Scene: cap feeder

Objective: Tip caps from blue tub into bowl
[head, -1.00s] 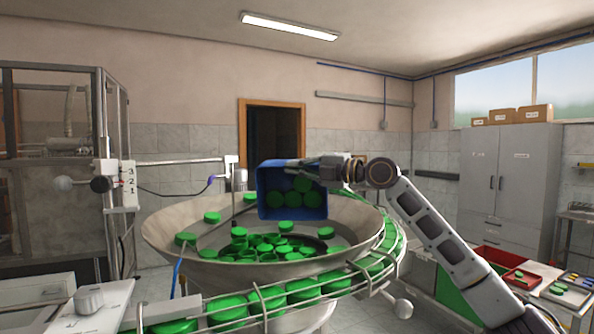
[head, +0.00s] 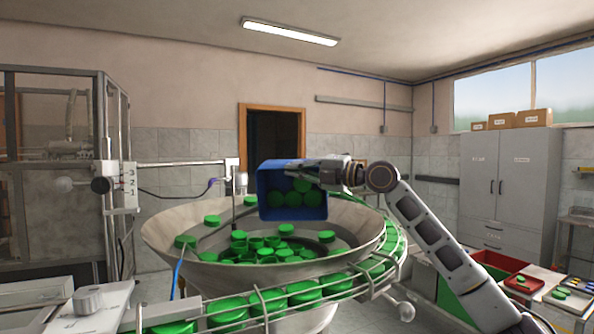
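The blue tub (head: 265,212) hangs over the metal bowl (head: 165,225), tilted so that its open mouth faces me. Several green caps (head: 291,199) show inside the tub. More green caps (head: 262,246) lie in the bowl, mostly toward its middle, with a few nearer the rim. My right gripper (head: 312,168) reaches in from the right and is at the tub's upper edge; it appears shut on that edge, though the tub partly hides its fingertips. My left gripper is out of the picture.
A wire-railed track (head: 270,306) full of green caps curves around the bowl's front and right. A control post (head: 121,186) stands left. At the lower right are a red tray (head: 518,282) and a grey cabinet (head: 510,185) behind.

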